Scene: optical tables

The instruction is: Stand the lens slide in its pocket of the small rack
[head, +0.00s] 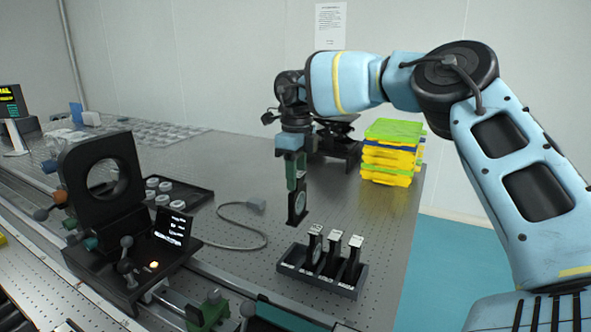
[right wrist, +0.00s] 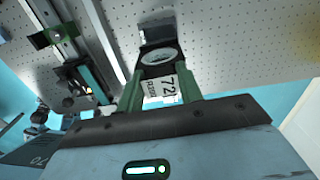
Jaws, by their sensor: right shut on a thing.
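The lens slide (head: 297,206) is a dark upright plate with a round lens, held in the air by my right gripper (head: 296,180). In the right wrist view the gripper's green fingers close on the slide's white label, marked 72, with the lens (right wrist: 158,56) beyond it. The small rack (head: 318,283) is a dark tray on the optical table, below and slightly right of the held slide. Several pockets run along it. Three slides with white tops stand in it, and its left end shows no slide. The held slide is clear of the rack. My left gripper is out of view.
A black ring-shaped mount (head: 100,180) and a lit display (head: 172,226) stand at the left. A grey cable (head: 250,236) lies left of the rack. A dark tray with round pieces (head: 166,192) is behind it. Yellow and green trays (head: 392,160) are stacked at the back right.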

